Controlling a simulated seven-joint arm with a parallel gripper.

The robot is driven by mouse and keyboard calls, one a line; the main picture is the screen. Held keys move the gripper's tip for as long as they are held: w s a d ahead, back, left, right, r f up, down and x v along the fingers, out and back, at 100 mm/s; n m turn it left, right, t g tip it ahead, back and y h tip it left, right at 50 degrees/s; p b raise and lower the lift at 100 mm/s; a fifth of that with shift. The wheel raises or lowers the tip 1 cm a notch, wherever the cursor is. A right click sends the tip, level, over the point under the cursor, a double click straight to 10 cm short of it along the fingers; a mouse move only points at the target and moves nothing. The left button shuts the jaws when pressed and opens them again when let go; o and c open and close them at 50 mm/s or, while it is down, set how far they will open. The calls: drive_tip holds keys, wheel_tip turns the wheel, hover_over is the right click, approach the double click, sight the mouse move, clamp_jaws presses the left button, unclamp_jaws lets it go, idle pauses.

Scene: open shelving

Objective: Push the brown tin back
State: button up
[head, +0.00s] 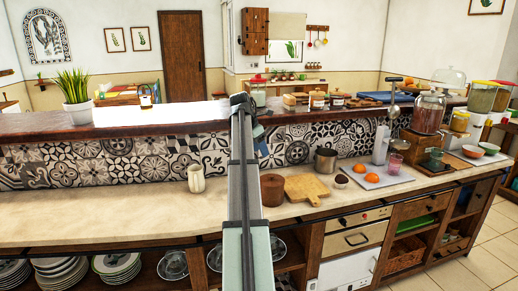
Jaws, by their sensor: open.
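A brown, round tin (273,191) stands upright on the pale counter (110,215), just right of my arm in the head view. A light wooden cutting board (307,189) lies close to its right. My arm rises through the middle of the view, past the tin's left side, and ends in a dark joint above the upper ledge. My gripper cannot be made out, so its place relative to the tin does not show.
A cream jug (196,179) stands left of my arm. A metal pot (326,160) stands behind the board. A small bowl (341,181) and a tray with oranges (372,178) are to the right. The patterned tile wall (100,158) closes the counter's back. The counter's left is clear.

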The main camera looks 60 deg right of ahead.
sight(270, 176)
drive_tip(key=x, duration=1.3)
drive_tip(key=shift+s+d+f, duration=0.1)
drive_tip(key=shift+d+f, duration=0.05)
drive_tip(key=shift+f, duration=0.25)
drive_tip(key=shift+c, duration=0.3)
clamp_jaws()
